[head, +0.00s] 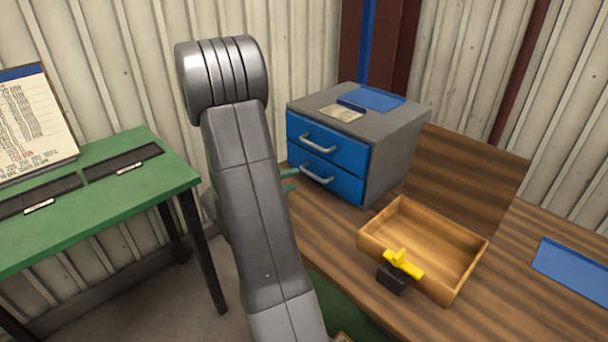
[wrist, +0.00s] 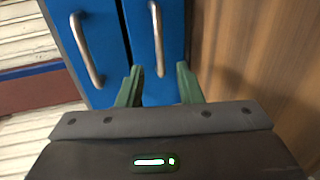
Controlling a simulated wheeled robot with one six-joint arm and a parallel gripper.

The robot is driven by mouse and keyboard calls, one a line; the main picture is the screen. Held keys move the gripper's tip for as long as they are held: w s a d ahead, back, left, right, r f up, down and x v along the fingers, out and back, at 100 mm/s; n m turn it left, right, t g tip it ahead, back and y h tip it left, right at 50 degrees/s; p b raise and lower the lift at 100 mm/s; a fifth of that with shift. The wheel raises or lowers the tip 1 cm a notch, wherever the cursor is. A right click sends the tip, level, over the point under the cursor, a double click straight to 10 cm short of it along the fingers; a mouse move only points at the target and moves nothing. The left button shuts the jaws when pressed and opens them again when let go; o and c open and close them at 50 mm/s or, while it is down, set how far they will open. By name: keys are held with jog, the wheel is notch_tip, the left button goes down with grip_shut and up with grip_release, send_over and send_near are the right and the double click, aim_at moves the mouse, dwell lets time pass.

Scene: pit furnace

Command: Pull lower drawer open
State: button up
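A grey cabinet (head: 398,135) with two blue drawers stands on the wooden workbench. The lower drawer (head: 345,187) is shut, and its silver bar handle (head: 318,176) faces my arm. The upper drawer (head: 345,152) above it is also shut. My gripper (head: 290,180) is mostly hidden behind my arm in the head view; its green fingertips show just left of the lower handle. In the wrist view my gripper (wrist: 159,70) is open, its fingers apart on either side of the line of the lower handle (wrist: 157,38). I see no finger touching the handle.
A wooden box (head: 430,245) lies open right of the cabinet, with a yellow-handled black object (head: 399,270) at its front. A blue plate (head: 572,268) lies farther right. A green table (head: 120,200) stands left. Floor between is clear.

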jog(key=shift+p+x, duration=0.35)
jog(key=shift+x, duration=2.55)
grip_shut()
